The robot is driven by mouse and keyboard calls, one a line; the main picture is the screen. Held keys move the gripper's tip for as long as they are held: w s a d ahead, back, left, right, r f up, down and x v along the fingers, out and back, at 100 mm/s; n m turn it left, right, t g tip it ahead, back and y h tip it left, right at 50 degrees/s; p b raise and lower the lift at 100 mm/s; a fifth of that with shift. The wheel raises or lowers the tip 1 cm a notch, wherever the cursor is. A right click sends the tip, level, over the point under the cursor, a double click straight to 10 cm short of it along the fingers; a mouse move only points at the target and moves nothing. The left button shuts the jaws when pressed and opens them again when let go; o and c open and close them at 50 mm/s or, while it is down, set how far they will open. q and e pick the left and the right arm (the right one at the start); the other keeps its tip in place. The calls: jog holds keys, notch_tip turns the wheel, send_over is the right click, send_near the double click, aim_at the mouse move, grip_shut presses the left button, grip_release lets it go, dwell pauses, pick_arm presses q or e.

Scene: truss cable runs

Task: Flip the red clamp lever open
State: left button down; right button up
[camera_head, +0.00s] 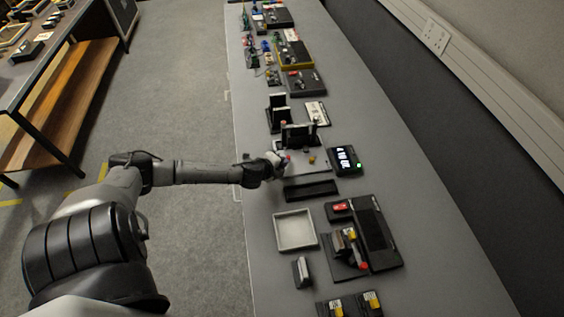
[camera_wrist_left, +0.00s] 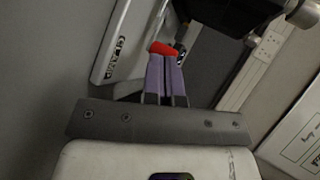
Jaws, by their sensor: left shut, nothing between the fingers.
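The red clamp lever (camera_wrist_left: 163,48) shows in the left wrist view, at the tips of my left gripper (camera_wrist_left: 166,59). Its red end lies across the fingertips; whether they touch it I cannot tell. Its lower part is hidden. Beside it is a pale plate (camera_wrist_left: 118,50) with the label "CLAMP". In the head view my left gripper (camera_head: 281,159) reaches in from the left over the near edge of a light grey plate (camera_head: 312,168), and a small red spot shows at its tip. The left fingers are together and empty. My right gripper is in neither view.
Dark upright blocks (camera_head: 298,135) stand just behind. A black tray (camera_head: 311,191) and a pale square tray (camera_head: 277,232) lie in front. The right side of the bench (camera_head: 440,235) is clear.

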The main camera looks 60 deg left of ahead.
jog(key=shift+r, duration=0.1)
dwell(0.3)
pick_arm(q)
jog(key=shift+w+d+n+y+p, duration=0.15)
jog(key=shift+d+n+y+p, duration=0.05)
jog(key=shift+n+y+p, duration=0.25)
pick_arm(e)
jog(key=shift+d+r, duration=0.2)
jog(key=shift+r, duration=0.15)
